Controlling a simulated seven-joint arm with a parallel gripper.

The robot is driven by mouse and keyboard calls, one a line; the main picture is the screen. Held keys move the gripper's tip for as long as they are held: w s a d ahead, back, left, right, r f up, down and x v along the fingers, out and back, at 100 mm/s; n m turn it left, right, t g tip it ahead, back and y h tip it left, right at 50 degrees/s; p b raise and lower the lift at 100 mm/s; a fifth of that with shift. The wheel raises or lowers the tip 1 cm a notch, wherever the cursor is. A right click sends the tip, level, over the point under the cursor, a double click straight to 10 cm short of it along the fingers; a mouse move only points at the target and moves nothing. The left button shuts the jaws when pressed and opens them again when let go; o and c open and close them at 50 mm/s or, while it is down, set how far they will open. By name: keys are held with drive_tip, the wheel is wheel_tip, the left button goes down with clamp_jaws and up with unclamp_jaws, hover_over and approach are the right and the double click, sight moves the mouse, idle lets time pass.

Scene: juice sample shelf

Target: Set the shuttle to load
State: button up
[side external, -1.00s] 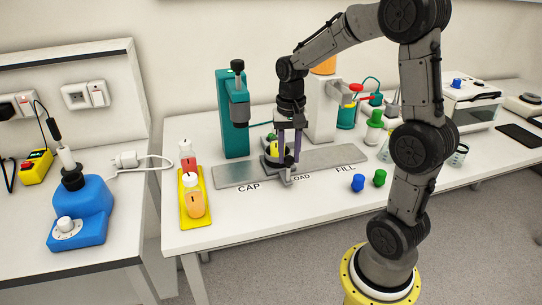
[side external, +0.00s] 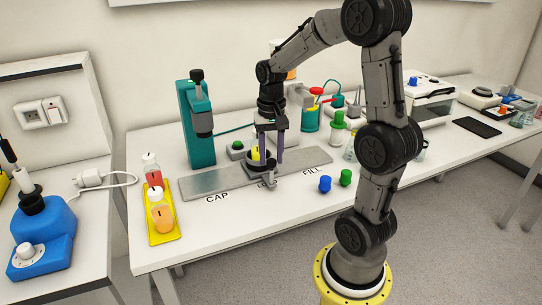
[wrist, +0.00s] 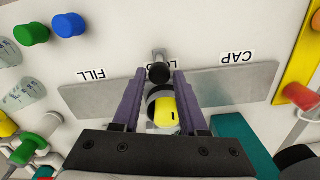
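The shuttle (side external: 262,166) is a dark round carrier on a grey metal track (side external: 207,184). It stands at the LOAD label, between CAP and FILL. A yellow-topped item sits in it; this yellow top (wrist: 167,114) shows between the fingers in the wrist view. The shuttle's front knob (wrist: 159,73) is dark and covers part of the LOAD label (wrist: 173,63). My gripper (side external: 271,160) points down over the shuttle. Its two purple fingers (wrist: 159,75) are apart, one on each side of the knob, with a narrow gap seeming to show on both sides.
A yellow tray (side external: 165,236) with bottles stands left of the track. A teal press (side external: 197,122) rises behind the CAP end. A blue cap (side external: 325,184) and a green cap (side external: 346,177) stand in front of the FILL end. The table front is mostly clear.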

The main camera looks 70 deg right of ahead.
drive_tip(key=shift+o, duration=1.3)
drive_tip(key=shift+f, duration=0.1)
wheel_tip(320, 180, up, 14)
drive_tip(key=shift+a, duration=0.1)
drive_tip(key=s+a+r+n+t, duration=0.1)
drive_tip(key=s+a+n+t, duration=0.3)
drive_tip(key=a, duration=0.9)
drive_tip(key=s+a+f+n+t, duration=0.1)
drive_tip(key=s+a+f+n, duration=0.3)
drive_tip(key=f+n, duration=0.3)
drive_tip(key=shift+s+a+f+n+t, duration=0.2)
drive_tip(key=shift+s+n+t, duration=0.1)
drive_tip(key=shift+s, duration=0.5)
